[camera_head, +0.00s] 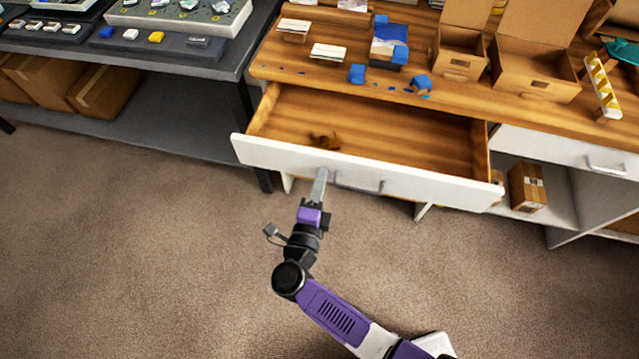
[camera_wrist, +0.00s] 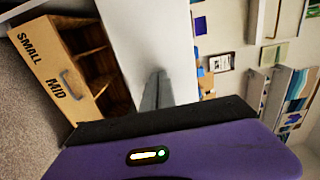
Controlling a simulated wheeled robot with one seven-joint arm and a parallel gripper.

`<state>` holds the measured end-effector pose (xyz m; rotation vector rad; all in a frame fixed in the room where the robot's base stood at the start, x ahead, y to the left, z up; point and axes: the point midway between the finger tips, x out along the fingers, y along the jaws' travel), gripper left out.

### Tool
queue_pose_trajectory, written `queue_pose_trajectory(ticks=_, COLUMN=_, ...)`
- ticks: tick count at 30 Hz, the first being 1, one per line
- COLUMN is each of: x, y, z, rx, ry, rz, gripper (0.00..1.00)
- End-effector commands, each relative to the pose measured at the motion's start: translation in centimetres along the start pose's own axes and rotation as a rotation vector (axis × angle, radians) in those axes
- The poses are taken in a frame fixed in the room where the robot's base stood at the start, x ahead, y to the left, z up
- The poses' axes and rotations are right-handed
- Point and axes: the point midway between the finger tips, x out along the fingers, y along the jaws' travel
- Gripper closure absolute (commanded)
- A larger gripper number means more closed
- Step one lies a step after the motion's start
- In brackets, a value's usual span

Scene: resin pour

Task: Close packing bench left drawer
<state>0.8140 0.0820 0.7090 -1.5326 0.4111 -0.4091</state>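The packing bench left drawer (camera_head: 370,118) is pulled well out in the head view. Its wooden inside is open to view and holds a small brown item (camera_head: 324,140) near the left. Its white front (camera_head: 270,153) carries a metal bar handle (camera_head: 360,190) near the middle. My gripper (camera_head: 320,174) is at the drawer front, just left of the handle and not around it. Its fingers look shut together with nothing between them. In the wrist view the fingers (camera_wrist: 156,90) point at a white panel (camera_wrist: 150,40); whether they touch it cannot be told.
The wooden bench top (camera_head: 290,65) holds cards, blue pieces and open cardboard boxes (camera_head: 535,70). A second white drawer (camera_head: 560,150) at right is shut. A dark shelf unit (camera_head: 190,95) stands at left. Carpet in front is clear. The wrist view shows a wooden sorter (camera_wrist: 65,70) marked SMALL and MID.

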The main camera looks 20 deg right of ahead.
Motion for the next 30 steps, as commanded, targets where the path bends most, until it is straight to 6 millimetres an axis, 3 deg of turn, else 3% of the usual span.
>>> queue_pose_trajectory(ticks=21, x=16.9, y=0.2, z=0.1, rx=0.003, ry=0.001, rz=-0.003, gripper=1.0)
queue_pose_trajectory(ticks=30, x=20.9, y=0.1, z=0.1, rx=0.002, ry=0.0, rz=-0.001, gripper=1.0)
